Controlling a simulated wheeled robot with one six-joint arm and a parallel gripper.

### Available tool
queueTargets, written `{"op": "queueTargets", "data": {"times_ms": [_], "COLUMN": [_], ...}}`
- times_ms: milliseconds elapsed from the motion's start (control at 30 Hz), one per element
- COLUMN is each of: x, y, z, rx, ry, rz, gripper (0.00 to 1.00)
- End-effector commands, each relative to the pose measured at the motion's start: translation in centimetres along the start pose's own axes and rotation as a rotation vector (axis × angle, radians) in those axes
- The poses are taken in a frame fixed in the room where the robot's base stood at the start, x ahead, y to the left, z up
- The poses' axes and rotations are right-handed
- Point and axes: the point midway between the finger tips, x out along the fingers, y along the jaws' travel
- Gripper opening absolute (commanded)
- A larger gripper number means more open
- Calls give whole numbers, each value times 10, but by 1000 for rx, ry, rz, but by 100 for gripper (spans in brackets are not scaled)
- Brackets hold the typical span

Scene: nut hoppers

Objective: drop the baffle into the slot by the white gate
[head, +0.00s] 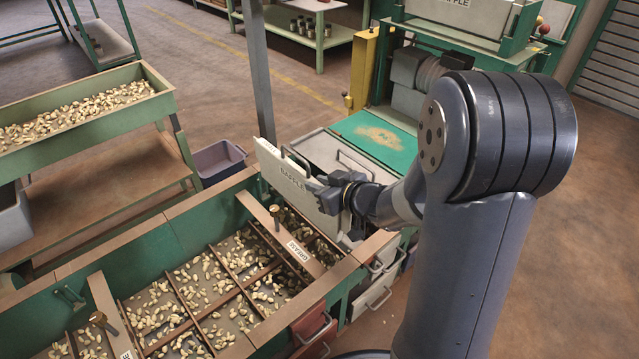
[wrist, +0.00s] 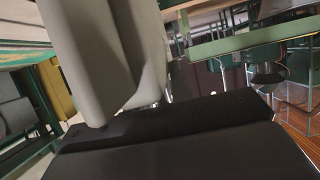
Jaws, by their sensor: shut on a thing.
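The baffle (head: 288,183) is a pale flat plate lettered BAFFLE with a handle on its upper edge. In the head view my gripper (head: 335,192) is shut on the right part of it. The plate is upright over the far right end of the green hopper (head: 190,232), which holds nuts between thin dividers. The white gate (head: 377,292) is on the hopper's right side, below and right of the baffle. The slot by it is hard to make out. In the wrist view a large pale grey piece fills the upper left; I cannot tell what it is.
Red gates (head: 312,328) are nearer on the same side. A green-topped bench (head: 378,138) stands behind, a grey bin (head: 218,160) left of the post (head: 260,75). Another nut trough (head: 80,105) is far left.

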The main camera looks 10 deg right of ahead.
Motion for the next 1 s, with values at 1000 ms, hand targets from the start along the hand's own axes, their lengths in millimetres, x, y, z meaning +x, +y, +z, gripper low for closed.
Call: {"op": "queueTargets", "data": {"times_ms": [1000], "x": [18], "y": [0], "z": [41], "rx": [-1], "ry": [4], "rz": [0], "gripper": [0]}}
